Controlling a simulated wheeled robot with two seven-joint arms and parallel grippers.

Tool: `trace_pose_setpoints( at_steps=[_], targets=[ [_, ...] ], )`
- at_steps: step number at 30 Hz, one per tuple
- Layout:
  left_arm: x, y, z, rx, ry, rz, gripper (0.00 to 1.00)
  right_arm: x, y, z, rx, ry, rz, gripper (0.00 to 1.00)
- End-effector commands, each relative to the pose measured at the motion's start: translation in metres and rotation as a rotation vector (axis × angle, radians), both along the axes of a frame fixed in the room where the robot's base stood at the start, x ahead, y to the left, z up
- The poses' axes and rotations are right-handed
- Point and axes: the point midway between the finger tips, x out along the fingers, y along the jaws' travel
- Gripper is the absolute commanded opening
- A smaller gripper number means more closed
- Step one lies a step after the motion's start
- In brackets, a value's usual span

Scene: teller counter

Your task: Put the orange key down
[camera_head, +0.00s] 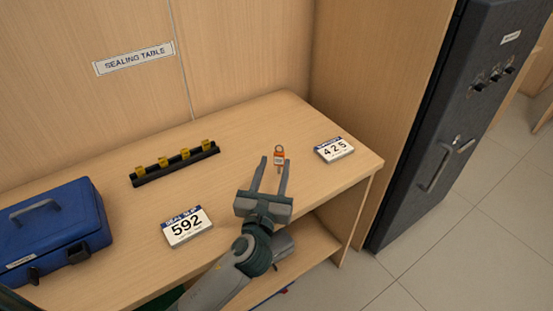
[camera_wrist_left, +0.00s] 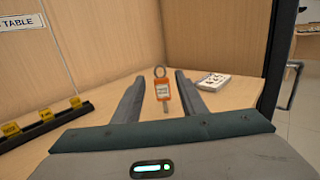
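The orange key (camera_head: 279,157) shows as an orange tag with a pale label and a ring at its top. It is at the right part of the wooden table (camera_head: 232,125). In the left wrist view the orange key (camera_wrist_left: 162,93) is between the two fingers, with visible gaps on both sides. My left gripper (camera_head: 275,162) is open, its fingers pointing toward the back of the table on either side of the key. I cannot tell whether the key touches the tabletop. My right gripper is not in view.
A 425 card (camera_head: 334,149) lies right of the key, and a 592 card (camera_head: 187,226) lies left of my arm. A black rack with yellow pieces (camera_head: 176,164) and a blue case (camera_head: 50,229) are farther left. A dark cabinet (camera_head: 435,130) stands right.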

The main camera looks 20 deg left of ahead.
Motion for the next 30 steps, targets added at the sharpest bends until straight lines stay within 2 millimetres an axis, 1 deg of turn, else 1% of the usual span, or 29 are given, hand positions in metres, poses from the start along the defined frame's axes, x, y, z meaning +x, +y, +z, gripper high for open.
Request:
trace_pose_setpoints(
  at_steps=[1,6,9,12,15,19,30],
  targets=[
    [-0.011,-0.001,-0.002,0.000,0.002,-0.001,0.38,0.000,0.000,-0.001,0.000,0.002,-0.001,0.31],
    [-0.041,-0.005,-0.004,0.000,0.002,0.000,0.38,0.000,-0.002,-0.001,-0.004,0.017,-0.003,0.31],
    [-0.055,-0.007,-0.004,0.000,0.002,0.000,0.38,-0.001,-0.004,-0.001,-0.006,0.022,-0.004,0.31],
    [-0.065,-0.008,-0.005,0.000,0.002,0.000,0.38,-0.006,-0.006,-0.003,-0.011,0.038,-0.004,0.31],
    [-0.071,-0.009,-0.004,-0.001,0.000,0.000,0.38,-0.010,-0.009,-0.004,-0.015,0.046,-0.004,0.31],
    [-0.074,-0.009,-0.004,0.000,0.000,0.000,0.38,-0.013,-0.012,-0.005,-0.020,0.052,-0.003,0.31],
    [-0.074,-0.009,-0.004,0.000,0.000,0.000,0.38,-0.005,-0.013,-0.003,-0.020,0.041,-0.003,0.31]
  ],
)
